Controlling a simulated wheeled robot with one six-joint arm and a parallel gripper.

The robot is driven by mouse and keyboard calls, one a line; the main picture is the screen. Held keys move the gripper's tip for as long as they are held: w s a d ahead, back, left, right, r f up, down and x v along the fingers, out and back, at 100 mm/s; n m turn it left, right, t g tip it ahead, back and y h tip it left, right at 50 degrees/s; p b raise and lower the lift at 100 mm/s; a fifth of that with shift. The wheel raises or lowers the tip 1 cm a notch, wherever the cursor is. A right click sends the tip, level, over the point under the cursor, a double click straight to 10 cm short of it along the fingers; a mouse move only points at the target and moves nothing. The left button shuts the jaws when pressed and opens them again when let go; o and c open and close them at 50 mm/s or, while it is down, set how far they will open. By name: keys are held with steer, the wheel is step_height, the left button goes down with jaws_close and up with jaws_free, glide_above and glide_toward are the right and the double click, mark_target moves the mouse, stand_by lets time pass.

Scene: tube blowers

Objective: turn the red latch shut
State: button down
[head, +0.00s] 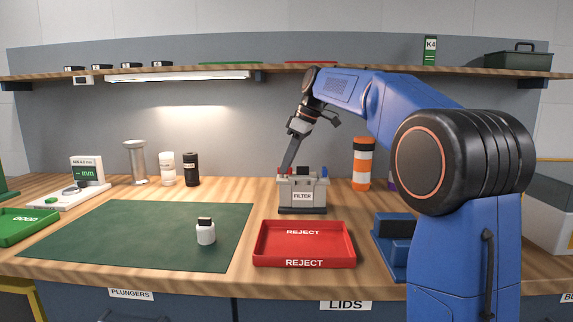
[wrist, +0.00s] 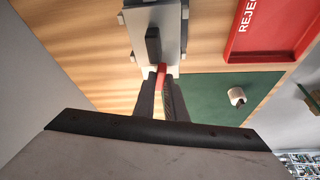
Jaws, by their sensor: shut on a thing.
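The grey filter box (head: 302,193) stands on the bench behind the red reject tray, with a "FILTER" label on its front. The red latch (head: 282,173) is at the upper left of the box in the head view. In the wrist view my gripper (wrist: 161,78) is shut on the red latch (wrist: 160,69), which shows as a small red piece between the fingertips. In the head view my gripper (head: 286,170) reaches down to the box's left side. A black handle (wrist: 153,44) is on top of the box. The fingers hide part of the latch, so its exact angle cannot be told.
The red reject tray (head: 304,262) lies in front of the box. A white bottle with a black top (head: 206,233) stands on the green mat (head: 130,240). An orange and white cylinder (head: 362,165) stands right of the box. The shelf (head: 290,70) runs above.

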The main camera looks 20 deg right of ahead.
steer(key=shift+w+d+n+g, duration=0.15)
steer(key=shift+n+g, duration=0.35)
steer(key=shift+n, duration=0.8)
steer(key=c, duration=1.8)
jaws_free()
steer(key=v, duration=1.2)
steer(key=shift+d+f, duration=0.1)
